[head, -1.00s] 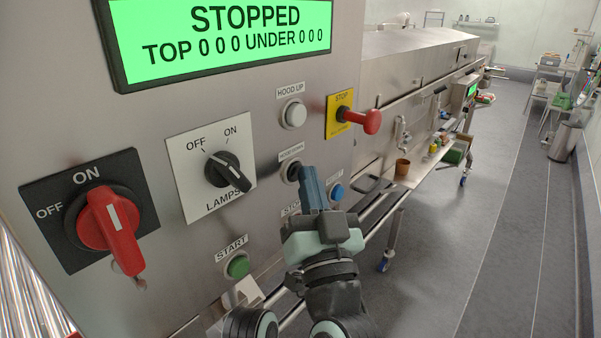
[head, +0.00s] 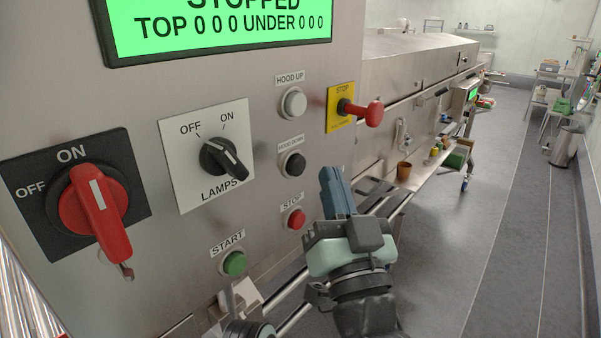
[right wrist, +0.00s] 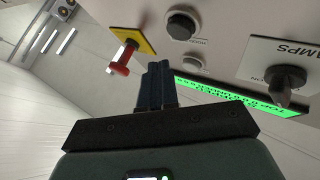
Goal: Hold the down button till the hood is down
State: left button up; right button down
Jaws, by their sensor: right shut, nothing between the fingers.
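The black HOOD DOWN button (head: 292,164) is on the steel panel, below the white HOOD UP button (head: 293,103). In the head view it is fully visible. My right gripper (head: 334,178) is shut and empty, to the right of the button and apart from it. In the right wrist view, the shut blue fingertips (right wrist: 157,72) point toward the panel, with the black button (right wrist: 182,25) above them. The steel hood (head: 415,48) of the tunnel shows at the back; I cannot tell its height clearly. My left gripper is not in view.
A red STOP knob (head: 366,112) sticks out on a yellow plate right of the buttons. A red STOP button (head: 296,218), green START button (head: 234,263), LAMPS switch (head: 222,158) and red main switch (head: 97,210) share the panel. The display (head: 220,28) shows STOPPED.

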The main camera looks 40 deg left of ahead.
jog(key=shift+s+d+b, duration=0.15)
jog(key=shift+d+b, duration=0.7)
jog(key=shift+d, duration=0.6)
